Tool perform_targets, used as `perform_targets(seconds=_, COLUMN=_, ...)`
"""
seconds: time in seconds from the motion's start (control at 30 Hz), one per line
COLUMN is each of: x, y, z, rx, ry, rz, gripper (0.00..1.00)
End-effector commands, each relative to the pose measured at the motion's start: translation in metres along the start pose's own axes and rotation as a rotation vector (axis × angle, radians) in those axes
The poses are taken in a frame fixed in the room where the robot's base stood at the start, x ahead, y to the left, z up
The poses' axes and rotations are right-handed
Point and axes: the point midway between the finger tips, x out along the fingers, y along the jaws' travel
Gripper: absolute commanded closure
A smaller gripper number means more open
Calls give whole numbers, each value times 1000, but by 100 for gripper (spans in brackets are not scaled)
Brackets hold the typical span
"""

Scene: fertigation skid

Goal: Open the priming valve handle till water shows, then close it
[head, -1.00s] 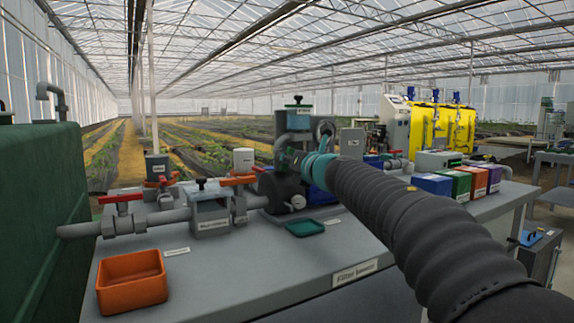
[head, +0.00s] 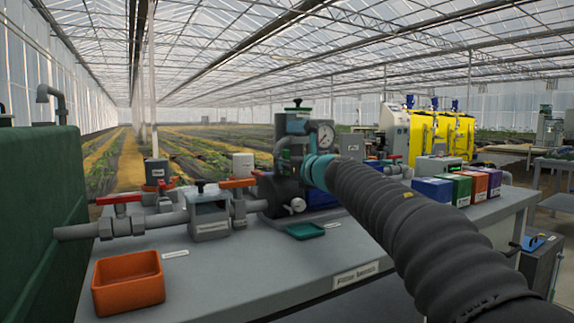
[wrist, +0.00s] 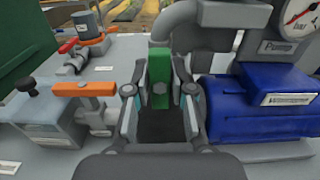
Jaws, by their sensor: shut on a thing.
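In the wrist view, a green handle (wrist: 159,62) stands upright between the two fingers of my gripper (wrist: 160,90). The fingers are closed on its sides, below a grey pipe elbow. I take this to be the priming valve handle. In the head view my gripper (head: 287,160) is at the pump, left of my arm's teal ring, and the held handle cannot be made out there. No water can be made out in either view.
A blue pump motor (wrist: 258,105) and a pressure gauge (wrist: 300,14) are close on the right. An orange-handled valve (wrist: 83,89) is close on the left.

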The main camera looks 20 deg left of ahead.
Motion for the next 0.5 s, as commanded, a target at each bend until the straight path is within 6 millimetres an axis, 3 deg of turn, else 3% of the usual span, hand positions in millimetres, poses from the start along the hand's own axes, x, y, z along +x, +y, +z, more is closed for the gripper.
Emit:
perform_targets(seconds=0.27, x=0, y=1, z=1, rx=-2, ry=-1, rz=2, gripper=100)
perform_targets(seconds=0.3, x=0, y=1, z=1, rx=-2, ry=-1, rz=2, gripper=75)
perform_targets(seconds=0.37, x=0, y=1, z=1, rx=-2, ry=-1, rz=2, gripper=60)
perform_targets(seconds=0.5, x=0, y=0, z=1, rx=-1, ry=-1, rz=0, gripper=56)
